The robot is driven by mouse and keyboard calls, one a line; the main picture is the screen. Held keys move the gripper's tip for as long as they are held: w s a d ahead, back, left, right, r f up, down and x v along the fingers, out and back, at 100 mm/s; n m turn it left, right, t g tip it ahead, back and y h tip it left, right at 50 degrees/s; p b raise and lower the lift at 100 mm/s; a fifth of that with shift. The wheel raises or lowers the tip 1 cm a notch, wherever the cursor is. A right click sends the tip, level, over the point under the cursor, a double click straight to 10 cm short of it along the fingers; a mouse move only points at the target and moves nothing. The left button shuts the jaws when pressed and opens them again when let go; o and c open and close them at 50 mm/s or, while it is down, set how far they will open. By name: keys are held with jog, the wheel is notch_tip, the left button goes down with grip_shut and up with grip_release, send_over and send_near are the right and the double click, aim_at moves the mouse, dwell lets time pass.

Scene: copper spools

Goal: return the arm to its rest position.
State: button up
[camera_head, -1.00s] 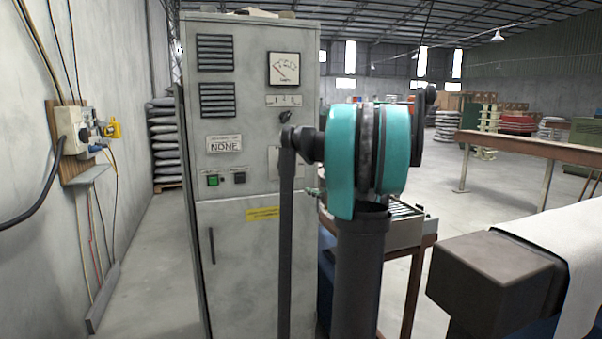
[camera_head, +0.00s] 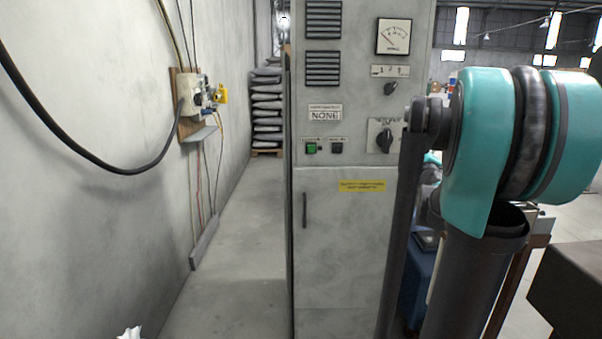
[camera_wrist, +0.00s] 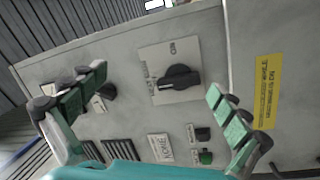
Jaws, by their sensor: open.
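My arm fills the right of the head view, with teal joint covers and dark links in front of the cabinet's right edge. My gripper (camera_wrist: 157,82) shows in the wrist view with its two green-padded fingers spread wide and nothing between them. Beyond the fingers is the grey cabinet (camera_head: 345,240), tilted in the wrist view. Its black rotary switch (camera_wrist: 180,78) on a pale plate appears between the fingers, apart from them. The same switch (camera_head: 384,138) shows in the head view just left of my arm. My gripper cannot be made out in the head view.
A wall box (camera_head: 195,100) with cables hangs on the left wall. Stacked sacks (camera_head: 267,110) stand at the back. A dark block-like end (camera_head: 570,290) juts in at the lower right, near my arm.

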jog(key=s+a+f+m+g+y, duration=0.1)
jog(key=s+a+f+m+g, duration=0.2)
jog(key=s+f, duration=0.8)
jog(key=s+a+f+m+g+y, duration=0.1)
jog(key=s+a+f+m+g, duration=0.3)
jog(key=s+a+f+g, duration=0.3)
jog(key=s+a+f+m+g+y, duration=0.1)
jog(key=s+a+f+m+g, duration=0.2)
jog(key=s+a+f, duration=0.6)
jog(key=s+f+g, duration=0.2)
jog(key=s+f, duration=0.4)
jog(key=f, duration=0.3)
jog(key=shift+a+m, duration=0.15)
jog(key=shift+m, duration=0.15)
jog(key=shift+r, duration=0.1)
jog(key=shift+c, duration=0.5)
